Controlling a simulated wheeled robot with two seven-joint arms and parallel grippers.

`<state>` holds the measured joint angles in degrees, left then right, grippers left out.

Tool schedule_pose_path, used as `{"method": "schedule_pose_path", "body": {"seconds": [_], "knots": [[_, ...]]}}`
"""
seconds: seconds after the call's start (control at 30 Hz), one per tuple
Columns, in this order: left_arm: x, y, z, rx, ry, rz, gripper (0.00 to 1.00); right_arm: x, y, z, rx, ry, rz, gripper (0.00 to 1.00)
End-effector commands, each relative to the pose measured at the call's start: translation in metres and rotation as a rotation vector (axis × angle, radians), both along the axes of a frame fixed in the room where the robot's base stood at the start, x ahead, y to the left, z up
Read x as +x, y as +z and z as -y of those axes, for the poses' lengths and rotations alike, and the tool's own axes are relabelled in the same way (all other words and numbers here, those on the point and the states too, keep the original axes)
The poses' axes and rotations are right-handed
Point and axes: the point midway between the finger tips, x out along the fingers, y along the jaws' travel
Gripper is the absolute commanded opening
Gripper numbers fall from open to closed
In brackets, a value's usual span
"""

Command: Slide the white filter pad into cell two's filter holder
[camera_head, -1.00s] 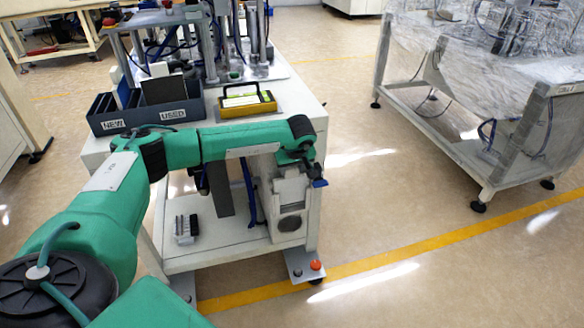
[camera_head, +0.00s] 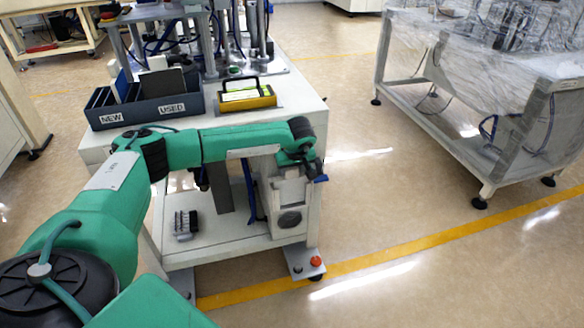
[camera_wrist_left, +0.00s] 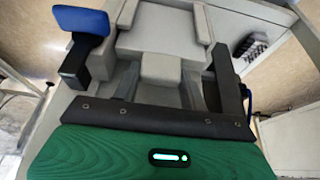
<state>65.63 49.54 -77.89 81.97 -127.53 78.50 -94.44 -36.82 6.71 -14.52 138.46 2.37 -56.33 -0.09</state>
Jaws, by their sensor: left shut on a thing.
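Cell two's filter holder (camera_head: 290,197) appears to be the light grey box with a round dark opening on the front of the white station. My left gripper (camera_head: 293,169) is at its top. In the left wrist view this gripper (camera_wrist_left: 160,78) is shut on a grey block (camera_wrist_left: 162,66) that looks like part of the holder (camera_wrist_left: 160,35). A blue-tipped lever (camera_wrist_left: 82,20) shows beside it, also seen in the head view (camera_head: 321,179). My right gripper is not in view.
A dark panel (camera_head: 163,83) stands in the tray's USED side. A yellow caddy (camera_head: 248,101) sits on the tabletop beside the tray. A small grey rack (camera_head: 185,224) is on the lower shelf. A wrapped station (camera_head: 480,120) is at right, with open floor between.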

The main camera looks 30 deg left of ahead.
Motion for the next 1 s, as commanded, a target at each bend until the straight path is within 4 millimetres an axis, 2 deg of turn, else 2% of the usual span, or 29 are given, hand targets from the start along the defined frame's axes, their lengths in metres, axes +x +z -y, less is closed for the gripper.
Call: {"method": "schedule_pose_path", "body": {"seconds": [0.37,0.4,0.5,0.83,1.0], "knots": [[0.000,-0.004,0.000,0.000,0.000,0.000,0.09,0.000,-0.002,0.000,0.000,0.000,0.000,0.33],[0.000,-0.004,0.000,0.000,0.000,0.000,0.49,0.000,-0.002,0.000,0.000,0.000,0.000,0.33],[0.000,-0.004,0.000,0.000,0.000,0.000,0.68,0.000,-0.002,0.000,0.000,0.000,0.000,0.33],[0.000,-0.002,0.001,-0.001,0.000,0.001,0.68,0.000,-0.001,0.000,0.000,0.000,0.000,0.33],[-0.005,0.019,0.007,-0.002,-0.002,0.002,0.68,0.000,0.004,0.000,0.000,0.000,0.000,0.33]]}}
